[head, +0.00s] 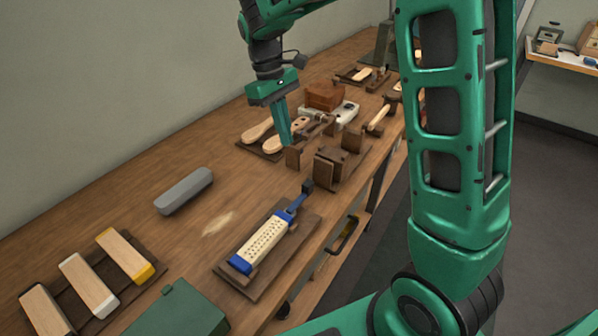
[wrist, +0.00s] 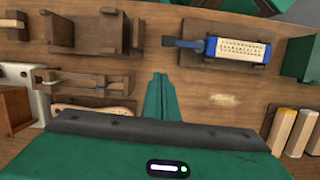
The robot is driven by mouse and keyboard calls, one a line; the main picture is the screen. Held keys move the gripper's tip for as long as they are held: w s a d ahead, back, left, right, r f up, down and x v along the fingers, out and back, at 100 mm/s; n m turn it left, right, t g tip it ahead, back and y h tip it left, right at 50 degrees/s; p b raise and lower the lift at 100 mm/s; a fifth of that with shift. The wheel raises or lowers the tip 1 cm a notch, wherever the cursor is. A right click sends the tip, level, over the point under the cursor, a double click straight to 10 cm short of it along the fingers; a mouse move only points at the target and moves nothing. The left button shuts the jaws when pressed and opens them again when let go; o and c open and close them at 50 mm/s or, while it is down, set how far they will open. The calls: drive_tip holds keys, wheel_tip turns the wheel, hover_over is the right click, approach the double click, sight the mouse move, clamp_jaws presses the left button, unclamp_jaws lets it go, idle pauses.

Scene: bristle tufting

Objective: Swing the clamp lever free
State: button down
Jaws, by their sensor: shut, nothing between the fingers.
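A cream brush block with rows of holes (head: 264,245) sits in a fixture on a dark wooden base (head: 297,238). Blue pieces hold the block at its ends. The clamp lever (head: 297,203) is a blue bar with a dark knob (head: 307,186) at its far end, and it points away from the block. In the wrist view the lever (wrist: 188,43) lies left of the block (wrist: 243,49). My gripper (head: 287,143) is shut and empty, pointing down above the bench beyond the knob. In the wrist view its fingertips (wrist: 158,77) are below and left of the knob, apart from it.
Dark wooden blocks (head: 331,165) stand on a base close to my gripper. Wooden brush backs (head: 278,143) lie behind it. A grey bar (head: 184,191) lies on the bench left of the fixture. Brushes (head: 89,285) and a green box (head: 176,313) are at the front left.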

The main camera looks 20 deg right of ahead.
sight(299, 199)
drive_tip(key=shift+w+a+f+n, duration=0.15)
drive_tip(key=shift+w+a+f, duration=0.1)
drive_tip(key=shift+a, duration=0.25)
drive_tip(key=shift+w+a+f+n, duration=0.15)
drive_tip(key=shift+w+a, duration=0.1)
drive_tip(key=shift+a, duration=0.25)
drive_tip(key=x, duration=0.9)
drive_tip(key=shift+s+d+f, duration=0.1)
drive_tip(key=shift+d+f, duration=0.05)
drive_tip(key=shift+f, duration=0.2)
drive_tip(key=shift+s+d, duration=0.65)
drive_tip(key=shift+s, duration=0.3)
drive_tip(key=shift+s+d+f, duration=0.1)
drive_tip(key=shift+s+d, duration=0.35)
drive_tip(key=shift+s, duration=0.25)
